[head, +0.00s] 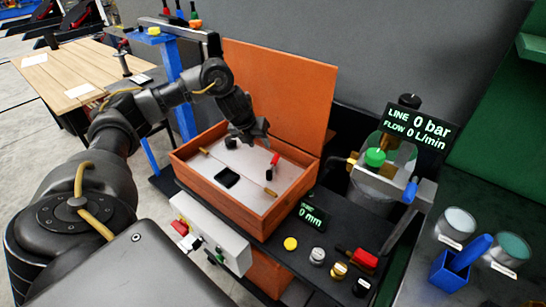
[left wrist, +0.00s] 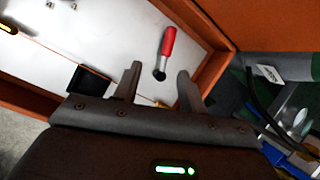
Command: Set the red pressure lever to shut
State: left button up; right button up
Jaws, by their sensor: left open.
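A red-handled lever (head: 275,158) with a dark pivot end stands inside the orange box, towards its right side. It also shows in the left wrist view (left wrist: 168,42), just beyond and between my fingertips. A second red handle (head: 365,258) lies at the front of the dark bench; I cannot tell which of the two is the pressure lever. My left gripper (head: 248,135) is open and empty above the box, to the left of the first lever and apart from it. Its two spread fingers show in the left wrist view (left wrist: 158,88). My right gripper is not in view.
The orange box (head: 190,178) has its lid raised behind. A display (head: 415,128) reads LINE 0 bar, FLOW 0 L/min, above a green knob (head: 375,157) and a blue handle (head: 410,190). A white control box (head: 212,235) is in front. Cans (head: 458,222) stand right.

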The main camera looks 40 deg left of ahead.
aim_at(274, 159)
pick_arm(q)
jog(key=x, duration=0.3)
jog(key=d+x, duration=0.1)
jog(key=x, duration=0.3)
jog(key=p+x, duration=0.1)
jog(key=x, duration=0.2)
jog(key=shift+w+d, duration=0.15)
jog(key=shift+w, duration=0.4)
jog(key=shift+w+f, duration=0.25)
jog(key=shift+f, duration=0.2)
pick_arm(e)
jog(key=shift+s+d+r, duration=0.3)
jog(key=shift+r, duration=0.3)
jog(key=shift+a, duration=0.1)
